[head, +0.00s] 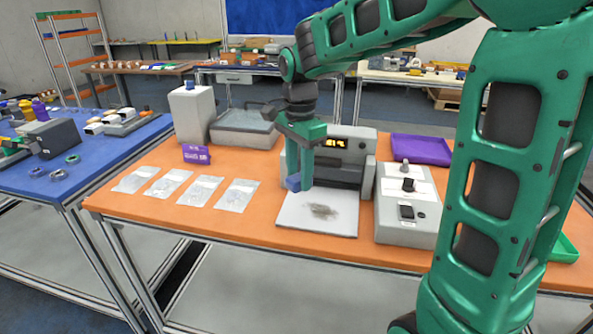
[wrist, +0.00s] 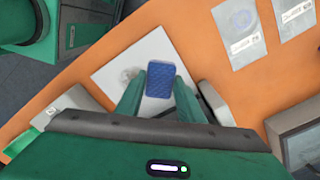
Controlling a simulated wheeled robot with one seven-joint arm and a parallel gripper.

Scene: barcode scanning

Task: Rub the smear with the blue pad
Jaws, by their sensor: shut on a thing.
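The blue pad (wrist: 160,80) is between the two fingers of my gripper (wrist: 160,92), which is shut on it. In the head view the pad (head: 292,183) shows at the fingertips of my gripper (head: 301,182), over the left back part of a white board (head: 300,222). The grey-brown smear (head: 322,211) is on the board, to the right of and in front of the pad. In the wrist view the smear (wrist: 130,75) is just left of the pad. I cannot tell whether the pad touches the board.
A grey machine with a lit display (head: 335,143) stands right behind the board. A grey box with knobs (head: 407,205) is close on the right. Several clear bags (head: 238,195) lie to the left on the orange table (head: 270,237). A purple tray (head: 421,150) is at the back right.

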